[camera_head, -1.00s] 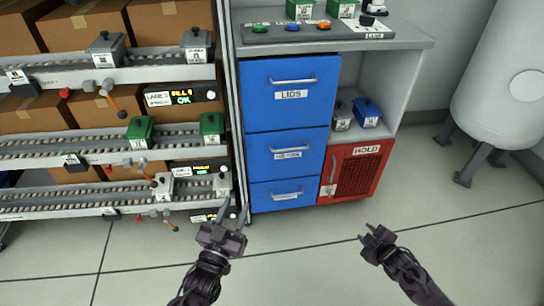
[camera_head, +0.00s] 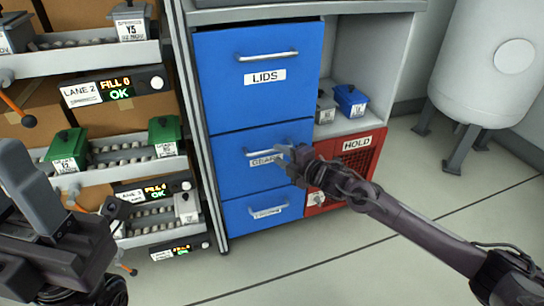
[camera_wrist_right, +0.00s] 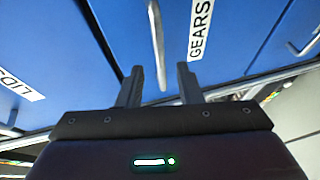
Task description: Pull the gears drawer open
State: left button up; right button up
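The gears drawer (camera_head: 228,172) is the middle of three blue drawers and looks shut. Its label, partly covered by my right gripper in the head view, reads GEARS (camera_wrist_right: 200,30) in the right wrist view. My right gripper (camera_head: 288,155) is at the right end of this drawer's handle. In the right wrist view its fingers (camera_wrist_right: 160,85) are apart, with the bar handle (camera_wrist_right: 156,40) running between them; no firm contact shows. My left gripper (camera_head: 40,205) is large at the lower left, away from the drawers, and its opening is unclear.
The LIDS drawer (camera_head: 222,80) is above and another blue drawer (camera_head: 238,217) below, both shut. A red HOLD door (camera_head: 358,158) is to the right. Roller lanes (camera_head: 100,165) with small bins stand left. The floor (camera_head: 400,255) in front is clear.

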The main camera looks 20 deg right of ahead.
aim_at(272, 151)
jog(key=b+x, duration=0.1)
jog(key=x, duration=0.2)
jog(key=shift+w+a, duration=0.15)
jog(key=shift+w, duration=0.1)
jog(key=shift+f, duration=0.1)
grip_shut()
